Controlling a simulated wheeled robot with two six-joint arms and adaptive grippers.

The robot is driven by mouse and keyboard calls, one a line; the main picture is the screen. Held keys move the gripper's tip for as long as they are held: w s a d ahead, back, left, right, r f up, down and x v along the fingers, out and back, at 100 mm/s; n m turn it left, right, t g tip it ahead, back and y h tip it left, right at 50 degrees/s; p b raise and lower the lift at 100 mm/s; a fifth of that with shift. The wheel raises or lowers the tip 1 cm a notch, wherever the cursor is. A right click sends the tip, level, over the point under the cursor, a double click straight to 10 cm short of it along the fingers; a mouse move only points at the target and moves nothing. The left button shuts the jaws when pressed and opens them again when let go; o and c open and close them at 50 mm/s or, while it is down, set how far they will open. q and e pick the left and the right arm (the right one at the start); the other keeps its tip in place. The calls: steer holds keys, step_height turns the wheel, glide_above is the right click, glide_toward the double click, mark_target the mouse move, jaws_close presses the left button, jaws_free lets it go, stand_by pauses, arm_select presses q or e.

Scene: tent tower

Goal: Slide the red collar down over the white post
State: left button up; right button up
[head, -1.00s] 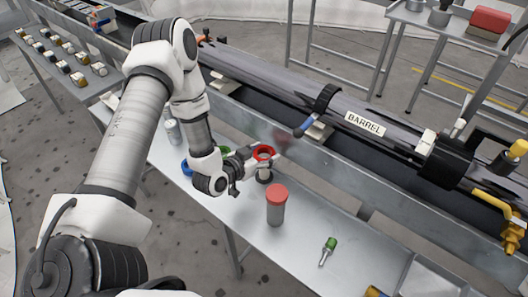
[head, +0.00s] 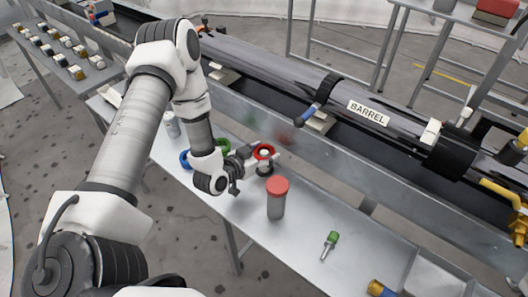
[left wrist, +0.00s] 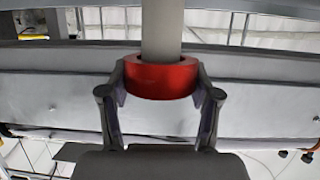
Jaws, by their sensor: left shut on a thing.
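The red collar (head: 263,146) is held in my left gripper (head: 263,157) over the metal table. In the left wrist view, the red collar (left wrist: 161,82) sits between the two fingertips of the left gripper (left wrist: 161,84), which are shut on its sides. The collar is around the pale white post (left wrist: 162,32), which rises above it. In the head view the post's top (head: 264,153) shows as a light spot inside the ring. A dark base shows just below the collar. The lower part of the post is mostly hidden. My right gripper is not in view.
A red-capped grey cylinder (head: 277,204) stands close in front of the post. Blue (head: 185,159) and green (head: 223,145) rings are left, partly behind my arm. A green-handled tool (head: 330,244) lies to the right. The long barrel (head: 290,75) runs behind the table.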

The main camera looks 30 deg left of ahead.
arm_select(q)
steer(key=shift+f+b, duration=0.7)
steer(key=shift+f, duration=0.25)
steer(key=o, duration=1.3)
steer(key=shift+r, duration=0.1)
steer(key=v, duration=1.2)
